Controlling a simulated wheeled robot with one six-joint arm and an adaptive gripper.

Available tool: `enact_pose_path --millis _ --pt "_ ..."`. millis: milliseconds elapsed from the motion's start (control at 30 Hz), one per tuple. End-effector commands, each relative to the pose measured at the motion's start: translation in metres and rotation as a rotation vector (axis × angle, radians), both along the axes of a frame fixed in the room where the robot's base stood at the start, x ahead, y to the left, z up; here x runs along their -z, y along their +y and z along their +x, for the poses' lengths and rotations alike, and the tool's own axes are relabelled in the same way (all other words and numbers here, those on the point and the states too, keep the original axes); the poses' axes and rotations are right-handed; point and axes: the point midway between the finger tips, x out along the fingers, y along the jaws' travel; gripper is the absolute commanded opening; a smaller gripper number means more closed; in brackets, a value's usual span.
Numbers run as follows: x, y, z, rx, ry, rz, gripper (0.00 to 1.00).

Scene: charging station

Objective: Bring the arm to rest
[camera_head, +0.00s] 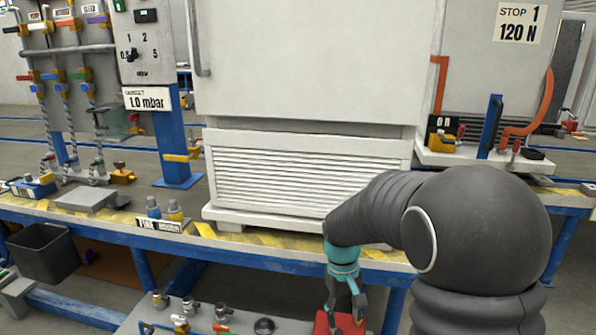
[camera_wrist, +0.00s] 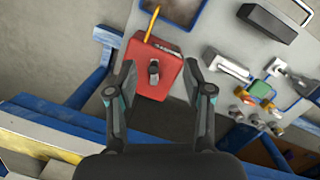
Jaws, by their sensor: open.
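My dark arm reaches forward and down at the right of the head view. My gripper (camera_head: 346,302) hangs at the front of the bench, below its top edge, with a teal band above the fingers. In the wrist view my gripper (camera_wrist: 158,82) has its two fingers spread wide with nothing between them. A red block-like object (camera_wrist: 145,78) with a small metal fitting on top lies beyond the fingertips. The red object (camera_head: 335,326) also shows under the gripper in the head view, partly hidden by the fingers. I cannot tell whether they touch.
A large pale cabinet (camera_head: 305,60) stands on the blue-framed bench behind my gripper. A low grey shelf (camera_head: 190,312) holds several metal fittings. A dark bin (camera_head: 43,255) hangs at the left. In the wrist view a blue frame (camera_wrist: 95,85) runs close left of the fingers.

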Motion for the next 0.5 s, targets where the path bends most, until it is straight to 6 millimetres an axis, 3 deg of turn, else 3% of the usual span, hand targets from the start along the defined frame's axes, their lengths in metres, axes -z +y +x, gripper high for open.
enact_pose_path --millis 200,500 --pt "-0.042 -0.012 -0.045 0.070 -0.115 0.030 0.51" --pt "-0.082 -0.026 -0.106 0.145 -0.271 0.068 0.51"
